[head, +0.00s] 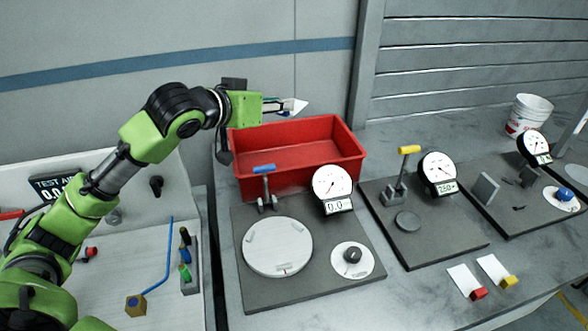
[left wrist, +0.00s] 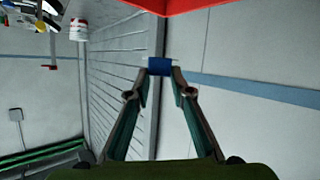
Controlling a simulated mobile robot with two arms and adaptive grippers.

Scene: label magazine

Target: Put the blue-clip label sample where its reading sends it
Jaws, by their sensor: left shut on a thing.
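My left gripper (head: 283,104) is shut on the blue-clip label sample (head: 300,107). It holds the sample up in the air, over the back of the red bin (head: 262,176). The white label points right, and the clip is mostly hidden by the fingers in the head view. In the left wrist view the blue clip (left wrist: 159,66) sits between the two fingertips. The nearest gauge (head: 332,184) shows 0.0 beside a round grey plate (head: 277,246). My right gripper is not in view.
A second gauge station (head: 437,172) with a yellow-handled clamp stands right, a third gauge (head: 534,146) beyond. A red-clip label (head: 478,293) and a yellow-clip label (head: 509,281) lie at the front. A white bucket (head: 528,113) stands at back right. The left bench holds small tools.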

